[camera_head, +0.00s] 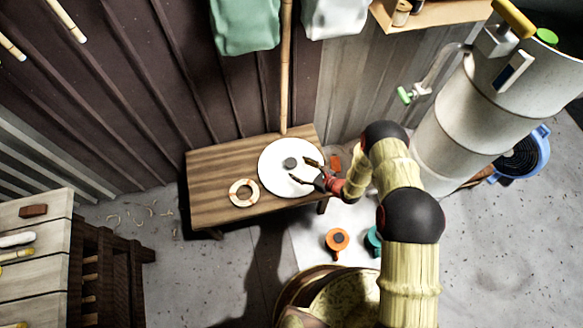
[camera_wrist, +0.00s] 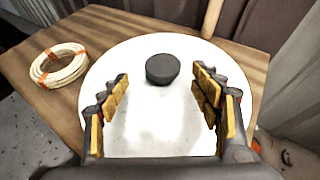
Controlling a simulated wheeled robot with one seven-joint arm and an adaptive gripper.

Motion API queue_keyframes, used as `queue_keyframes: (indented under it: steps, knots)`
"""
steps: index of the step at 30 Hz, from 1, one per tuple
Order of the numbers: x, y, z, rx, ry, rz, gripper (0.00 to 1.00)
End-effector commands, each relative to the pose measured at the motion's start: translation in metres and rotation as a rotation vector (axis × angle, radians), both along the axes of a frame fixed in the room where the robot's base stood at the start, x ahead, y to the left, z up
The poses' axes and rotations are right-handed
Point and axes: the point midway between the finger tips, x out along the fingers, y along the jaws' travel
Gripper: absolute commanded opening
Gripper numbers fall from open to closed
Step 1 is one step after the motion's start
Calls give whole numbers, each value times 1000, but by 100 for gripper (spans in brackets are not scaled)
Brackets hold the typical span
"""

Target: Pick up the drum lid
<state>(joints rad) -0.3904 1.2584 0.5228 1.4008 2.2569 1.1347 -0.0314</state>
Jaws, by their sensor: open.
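The drum lid (camera_head: 281,181) is a round white disc with a dark knob (camera_head: 290,162) at its middle. It lies flat on a small wooden table. The lid (camera_wrist: 150,110) and its knob (camera_wrist: 162,69) also show in the wrist view. My gripper (camera_head: 303,171) comes in from the right over the lid, its fingers spread toward the knob. In the wrist view my gripper (camera_wrist: 162,84) is open and empty. The knob is ahead of the fingertips and lies between their lines. I cannot tell how high the fingers are above the lid.
A tied rattan coil (camera_head: 243,193) lies left of the lid on the wooden table (camera_head: 217,165). A bamboo pole (camera_head: 285,70) stands behind the table. A tall white drum (camera_head: 470,115) stands at the right. An orange cup (camera_head: 337,240) and a teal cup (camera_head: 373,240) are on the floor.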

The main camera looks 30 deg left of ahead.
Motion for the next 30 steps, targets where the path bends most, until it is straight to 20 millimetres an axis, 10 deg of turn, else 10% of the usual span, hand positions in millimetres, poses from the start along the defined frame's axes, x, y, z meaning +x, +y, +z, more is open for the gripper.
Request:
queue_keyframes:
  steps: [20,30]
  knots:
    - [17,45,-22,1,-2,0,64]
    - [17,44,-22,1,-1,0,45]
